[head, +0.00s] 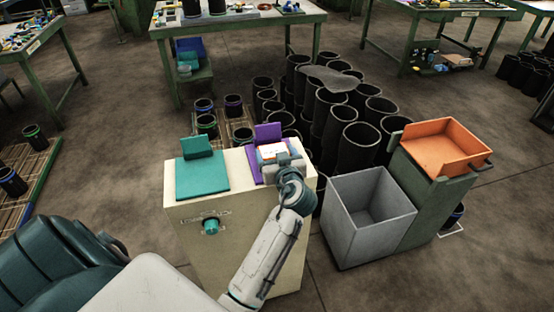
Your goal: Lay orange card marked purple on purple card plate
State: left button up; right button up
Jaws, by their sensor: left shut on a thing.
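The purple card plate (256,170), with an upright purple back, is on the right part of the top of a cream cabinet (235,240). The orange card (270,151) shows as a small orange-edged, pale-faced piece over the plate. My left gripper (281,160) is shut on the card from the near right side. The gripper hides part of the card and plate; I cannot tell whether the card touches the plate. The card's purple mark is too small to make out. My right gripper is not in view.
A teal card plate (202,180) sits left of the purple one. A teal knob (210,226) sticks out of the cabinet front. A grey open bin (368,225) and an orange tray (440,150) on a green stand are to the right. Black sleeves (358,145) crowd behind.

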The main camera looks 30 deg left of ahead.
pick_arm(q)
jog(key=f, duration=0.1)
jog(key=f+p, duration=0.1)
jog(key=f, duration=0.1)
jog(key=shift+w+d+f, duration=0.1)
jog(key=shift+w+f, duration=0.1)
jog(key=shift+f, duration=0.05)
jog(key=o, duration=1)
jog(key=shift+f, duration=0.1)
